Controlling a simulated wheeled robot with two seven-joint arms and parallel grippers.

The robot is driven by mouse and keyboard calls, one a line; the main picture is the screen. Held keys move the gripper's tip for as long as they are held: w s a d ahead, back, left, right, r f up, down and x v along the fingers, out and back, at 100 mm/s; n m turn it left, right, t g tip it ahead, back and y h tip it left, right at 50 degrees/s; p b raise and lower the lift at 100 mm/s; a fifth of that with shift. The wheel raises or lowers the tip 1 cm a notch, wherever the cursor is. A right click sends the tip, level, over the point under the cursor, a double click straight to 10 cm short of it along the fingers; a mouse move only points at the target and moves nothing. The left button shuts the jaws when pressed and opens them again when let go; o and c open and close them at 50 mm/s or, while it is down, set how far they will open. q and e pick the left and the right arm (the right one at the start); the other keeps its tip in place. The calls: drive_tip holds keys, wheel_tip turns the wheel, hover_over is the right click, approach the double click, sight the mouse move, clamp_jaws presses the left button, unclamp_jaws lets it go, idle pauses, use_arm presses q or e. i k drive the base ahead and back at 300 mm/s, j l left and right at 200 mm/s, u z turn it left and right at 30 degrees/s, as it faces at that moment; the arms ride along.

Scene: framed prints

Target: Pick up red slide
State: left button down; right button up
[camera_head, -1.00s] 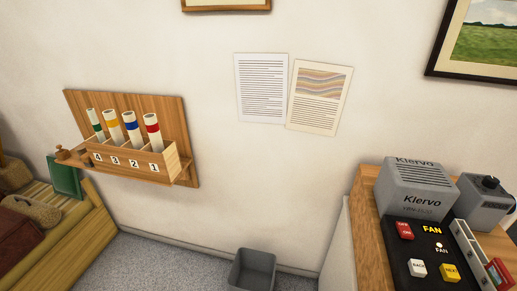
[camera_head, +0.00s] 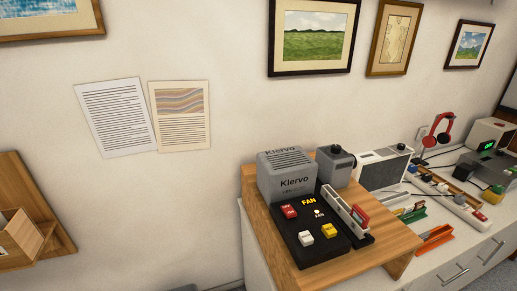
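A small red-framed piece that looks like the red slide (camera_head: 360,217) stands upright at the right end of the grey slide rail (camera_head: 345,210) on the projector. A green edge shows close beside it. The grey Klervo projector (camera_head: 287,175) has a black control panel (camera_head: 308,250) with red, white and yellow buttons, and sits on a wooden stand (camera_head: 392,238). Neither of my grippers is in view.
A white cabinet (camera_head: 440,262) holds a green piece (camera_head: 412,213), an orange piece (camera_head: 436,236), a power strip (camera_head: 455,203), a white box (camera_head: 384,168) and red headphones (camera_head: 437,132). A wooden wall rack (camera_head: 35,200) is cut off at left. Framed prints hang above.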

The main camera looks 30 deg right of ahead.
sight(357, 214)
drive_tip(key=z, duration=1.8)
drive_tip(key=l+u, duration=0.1)
drive_tip(key=l, duration=0.4)
drive_tip(key=i, duration=0.05)
